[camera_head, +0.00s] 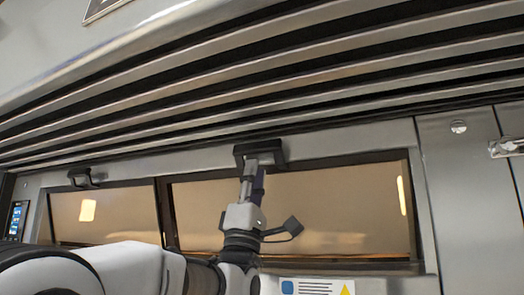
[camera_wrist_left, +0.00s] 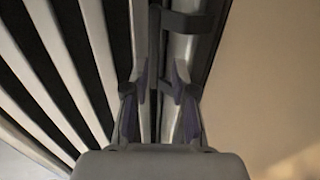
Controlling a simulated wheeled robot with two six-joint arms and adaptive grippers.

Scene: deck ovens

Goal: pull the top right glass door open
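The top right glass door (camera_head: 330,215) is shut, a wide amber pane in a dark frame. Its black handle (camera_head: 272,149) sits on the upper edge, and its bracket shows at the top of the left wrist view (camera_wrist_left: 187,24). My left gripper (camera_head: 255,170) reaches up to the handle from below. In the left wrist view my left gripper's fingers (camera_wrist_left: 160,75) are apart, with a dark bar in line between them. I cannot tell whether they touch the handle. My right gripper is not in view.
A ribbed metal hood (camera_head: 250,70) overhangs close above the handle. A left glass door (camera_head: 110,215) with its own handle (camera_head: 82,178) is beside it. A control display (camera_head: 17,218) is at far left, and a plain steel panel (camera_head: 465,190) at right.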

